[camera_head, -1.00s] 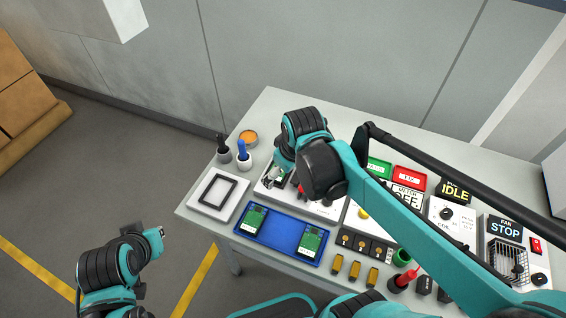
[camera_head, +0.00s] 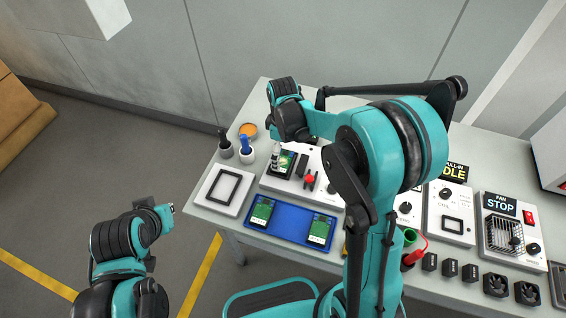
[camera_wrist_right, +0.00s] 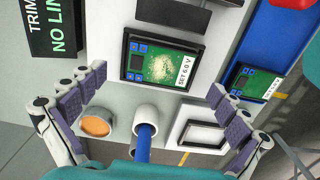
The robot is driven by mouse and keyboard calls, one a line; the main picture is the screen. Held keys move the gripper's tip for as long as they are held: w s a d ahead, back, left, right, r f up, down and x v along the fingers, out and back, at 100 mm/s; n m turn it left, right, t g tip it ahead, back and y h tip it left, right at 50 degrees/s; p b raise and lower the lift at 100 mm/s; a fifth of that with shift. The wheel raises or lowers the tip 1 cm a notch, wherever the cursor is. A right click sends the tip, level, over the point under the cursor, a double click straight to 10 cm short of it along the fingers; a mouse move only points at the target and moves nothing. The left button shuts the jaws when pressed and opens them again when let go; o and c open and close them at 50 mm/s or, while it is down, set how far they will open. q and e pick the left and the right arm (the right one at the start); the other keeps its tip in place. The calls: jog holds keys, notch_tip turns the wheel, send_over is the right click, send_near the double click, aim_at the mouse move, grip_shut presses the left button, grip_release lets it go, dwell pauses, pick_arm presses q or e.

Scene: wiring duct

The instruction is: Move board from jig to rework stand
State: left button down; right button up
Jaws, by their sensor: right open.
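A green board (camera_head: 285,163) sits in the dark-framed jig on a white panel (camera_head: 272,183), behind the blue tray. In the right wrist view the board (camera_wrist_right: 160,62) lies face up in the jig, with a white label along one edge. The rework stand (camera_head: 210,203) is a white block with a black rectangular frame, left of the jig; it also shows in the right wrist view (camera_wrist_right: 182,132). My right gripper (camera_wrist_right: 155,108) is open and empty, its fingers spread wide on the near side of the board. My left gripper (camera_head: 165,216) hangs off the table at left; its jaws are unclear.
The blue tray (camera_head: 289,226) holds two more green boards. A red knob (camera_head: 309,180) rises beside the jig. Control panels fill the right side.

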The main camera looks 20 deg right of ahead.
aim_at(283, 161)
notch_tip(283, 161, down, 4)
jog(key=shift+r+b, duration=0.1)
jog(key=shift+b, duration=0.45)
jog(key=shift+r, duration=0.1)
jog(key=c, duration=1.2)
jog(key=shift+r, duration=0.1)
